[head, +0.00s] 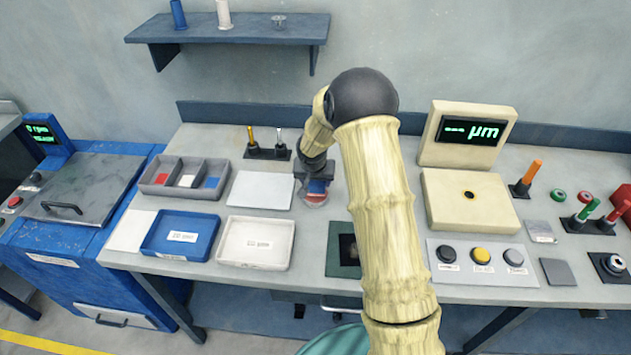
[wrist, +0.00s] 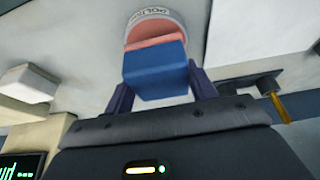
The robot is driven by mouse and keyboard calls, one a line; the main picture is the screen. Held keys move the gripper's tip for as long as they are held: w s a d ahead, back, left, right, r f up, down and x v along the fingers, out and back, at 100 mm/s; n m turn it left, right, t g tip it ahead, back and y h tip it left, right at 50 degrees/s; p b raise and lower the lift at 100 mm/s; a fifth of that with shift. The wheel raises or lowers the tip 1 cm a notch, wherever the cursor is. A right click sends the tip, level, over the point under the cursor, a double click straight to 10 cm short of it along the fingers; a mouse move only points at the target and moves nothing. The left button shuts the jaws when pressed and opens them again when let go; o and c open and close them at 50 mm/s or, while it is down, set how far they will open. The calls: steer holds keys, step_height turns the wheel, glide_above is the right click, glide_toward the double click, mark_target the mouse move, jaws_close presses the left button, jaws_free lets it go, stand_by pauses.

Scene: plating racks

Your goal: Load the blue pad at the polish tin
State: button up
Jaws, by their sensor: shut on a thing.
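My gripper (head: 314,178) is shut on a blue pad (wrist: 155,72), which sits between its two dark fingers in the wrist view. The pad also shows as a small blue patch in the head view (head: 317,187). The polish tin (wrist: 154,17) is a round, pale-walled tin with pink polish inside and lettering on its wall. In the head view the tin (head: 314,200) is right under my gripper and partly hidden by it. The pad overlaps the pink polish in the wrist view; I cannot tell whether they touch.
A grey divided tray (head: 147,188) holds red, white and blue pads at the left. A white plate (head: 262,190), a blue tray (head: 150,243) and a white tray (head: 290,258) lie nearby. Two upright tools (head: 251,138) stand behind the tin. A cream gauge (head: 470,205) stands at the right.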

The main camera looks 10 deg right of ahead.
steer(key=shift+r+p, duration=1.45)
steer(key=shift+r, duration=1)
steer(key=shift+a+f, duration=0.1)
